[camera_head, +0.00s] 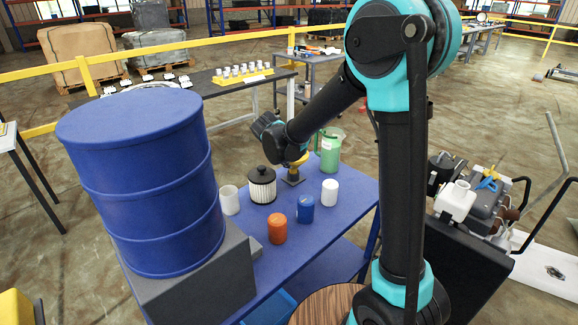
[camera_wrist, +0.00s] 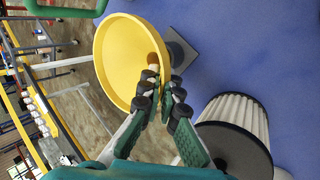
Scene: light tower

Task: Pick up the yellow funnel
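The yellow funnel (camera_wrist: 125,55) shows its wide mouth in the wrist view. In the head view only a small part of the funnel (camera_head: 299,160) shows beneath my gripper, at a small grey stand (camera_head: 292,177) on the blue table (camera_head: 318,232). The stand's grey base (camera_wrist: 183,52) also shows behind the funnel in the wrist view. My gripper (camera_wrist: 165,82) has its fingers close together at the funnel's rim, one over the mouth and one outside, and looks shut on the rim. I cannot tell whether the funnel still touches the stand.
A white pleated filter with a dark top (camera_head: 262,185) stands close to my gripper; it shows in the wrist view (camera_wrist: 238,120). A green jug (camera_head: 329,150), white (camera_head: 329,192), blue (camera_head: 305,209) and orange (camera_head: 277,228) containers and a white cup (camera_head: 229,200) stand nearby. A big blue drum (camera_head: 150,190) rises at left.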

